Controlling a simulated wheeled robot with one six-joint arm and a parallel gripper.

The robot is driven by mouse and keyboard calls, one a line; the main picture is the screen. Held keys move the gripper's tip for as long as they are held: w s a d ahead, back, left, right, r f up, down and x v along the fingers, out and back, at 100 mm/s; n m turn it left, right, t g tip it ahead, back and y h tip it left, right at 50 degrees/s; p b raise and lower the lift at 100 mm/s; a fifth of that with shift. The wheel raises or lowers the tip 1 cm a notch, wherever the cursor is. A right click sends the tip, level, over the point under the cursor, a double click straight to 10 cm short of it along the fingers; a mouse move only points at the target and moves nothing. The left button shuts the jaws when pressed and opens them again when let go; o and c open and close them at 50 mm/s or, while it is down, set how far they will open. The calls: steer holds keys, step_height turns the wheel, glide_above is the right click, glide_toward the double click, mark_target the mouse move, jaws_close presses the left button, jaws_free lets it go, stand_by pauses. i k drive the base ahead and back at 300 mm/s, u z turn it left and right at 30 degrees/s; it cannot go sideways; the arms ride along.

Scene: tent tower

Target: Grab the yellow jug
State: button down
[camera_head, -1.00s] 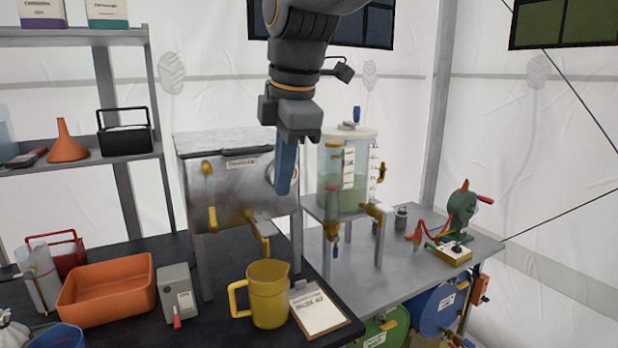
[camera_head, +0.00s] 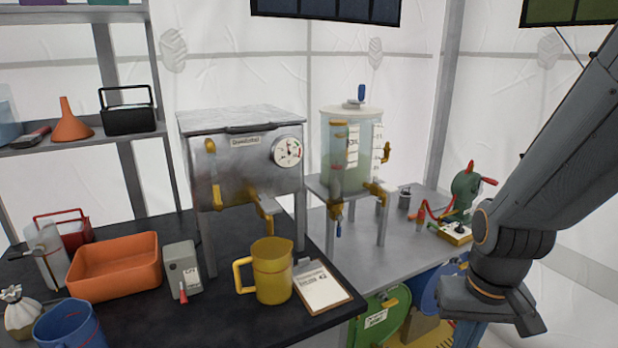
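The yellow jug (camera_head: 272,272) stands upright on the dark table top, with its handle toward the left. It is in front of the metal tank on legs and beside a clipboard. My arm comes in from the upper right and bends down at the lower right, well apart from the jug.
A clipboard (camera_head: 321,287) lies right of the jug, and a grey box (camera_head: 182,270) stands to its left. An orange tray (camera_head: 115,267) and a blue jug (camera_head: 70,328) are farther left. The metal tank (camera_head: 245,165) has a tap overhanging behind the jug. A clear tank (camera_head: 350,160) stands right.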

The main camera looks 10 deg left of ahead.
mark_target(272, 258)
steer(key=u, duration=1.15)
steer(key=i, duration=0.3)
steer(key=u, duration=0.05)
